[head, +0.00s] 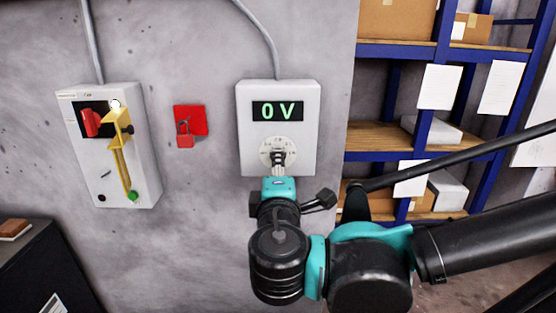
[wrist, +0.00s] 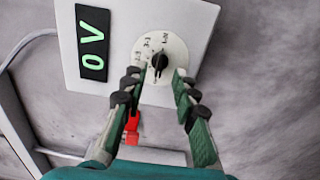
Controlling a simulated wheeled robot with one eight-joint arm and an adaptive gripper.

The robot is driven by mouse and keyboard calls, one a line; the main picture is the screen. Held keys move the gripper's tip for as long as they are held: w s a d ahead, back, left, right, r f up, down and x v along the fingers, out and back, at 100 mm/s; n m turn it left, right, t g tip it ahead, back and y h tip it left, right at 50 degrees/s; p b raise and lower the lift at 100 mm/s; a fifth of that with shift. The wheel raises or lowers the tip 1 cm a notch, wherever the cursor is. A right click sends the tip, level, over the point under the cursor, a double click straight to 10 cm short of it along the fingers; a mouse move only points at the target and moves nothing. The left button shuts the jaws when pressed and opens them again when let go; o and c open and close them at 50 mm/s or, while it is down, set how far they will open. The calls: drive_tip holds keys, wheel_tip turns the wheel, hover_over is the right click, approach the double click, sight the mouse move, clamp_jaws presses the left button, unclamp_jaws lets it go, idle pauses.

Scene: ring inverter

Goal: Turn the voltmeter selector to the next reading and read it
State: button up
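The voltmeter (head: 306,150) is a pale box on the wall, also in the wrist view (wrist: 200,18). Its display (head: 277,111) reads "0 V" in green and shows sideways in the wrist view (wrist: 92,42). Below the display is a round pale dial with a black selector knob (wrist: 159,62). The dial markings are too small to read surely. My gripper (head: 278,160) is in front of the dial. In the wrist view my gripper (wrist: 158,78) has its fingers apart, one on each side of the knob, with visible gaps. In the head view my gripper partly hides the knob.
To the left, a grey switch box (head: 147,165) carries a red handle and a yellow bracket. A red padlock (head: 185,138) hangs on a red plate between the boxes. Blue shelving (head: 388,50) with cartons stands at right. A dark cabinet (head: 45,270) is at lower left.

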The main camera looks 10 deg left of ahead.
drive_tip(key=shift+x, duration=1.95)
drive_tip(key=shift+c, duration=0.3)
clamp_jaws()
